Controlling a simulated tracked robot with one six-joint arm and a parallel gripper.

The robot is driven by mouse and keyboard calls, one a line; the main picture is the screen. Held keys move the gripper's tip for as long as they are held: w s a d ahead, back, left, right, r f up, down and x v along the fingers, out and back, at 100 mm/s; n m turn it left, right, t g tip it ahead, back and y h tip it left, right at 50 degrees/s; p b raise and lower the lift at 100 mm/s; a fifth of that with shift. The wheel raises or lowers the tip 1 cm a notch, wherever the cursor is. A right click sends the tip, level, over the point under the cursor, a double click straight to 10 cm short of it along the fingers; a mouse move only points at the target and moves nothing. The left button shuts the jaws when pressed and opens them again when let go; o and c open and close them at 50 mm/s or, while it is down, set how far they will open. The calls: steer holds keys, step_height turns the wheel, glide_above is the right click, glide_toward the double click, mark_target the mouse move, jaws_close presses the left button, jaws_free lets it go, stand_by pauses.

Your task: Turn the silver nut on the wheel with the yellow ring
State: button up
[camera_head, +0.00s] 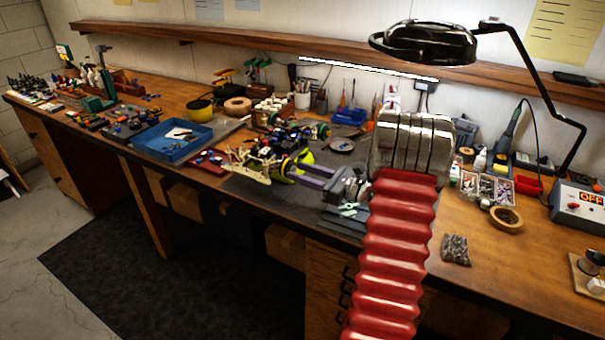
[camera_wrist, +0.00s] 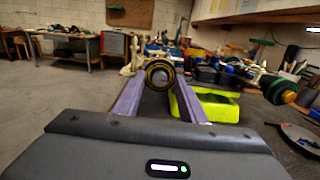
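The wheel with the yellow ring (camera_wrist: 159,73) faces me in the middle of the wrist view, dark with a yellow band around its hub. The silver nut at its centre is too small and dark to make out clearly. My gripper (camera_wrist: 160,84) has its two purple fingers apart, pointing at the wheel, one on each side of it in the picture. I see nothing held between them. Whether the fingertips touch the wheel cannot be told.
A bright yellow-green part (camera_wrist: 212,104) lies right of the fingers. Another wheel (camera_wrist: 279,89) with an orange hub stands further right. A beige part (camera_head: 250,165) is close to the fingers. A blue tray (camera_head: 172,142) and a red tray (camera_head: 208,160) lie left on the workbench.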

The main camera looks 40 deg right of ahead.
steer(key=shift+c, duration=0.6)
jaws_close()
steer(key=n, duration=1.3)
steer(key=shift+a+f, duration=0.1)
steer(key=n, duration=0.4)
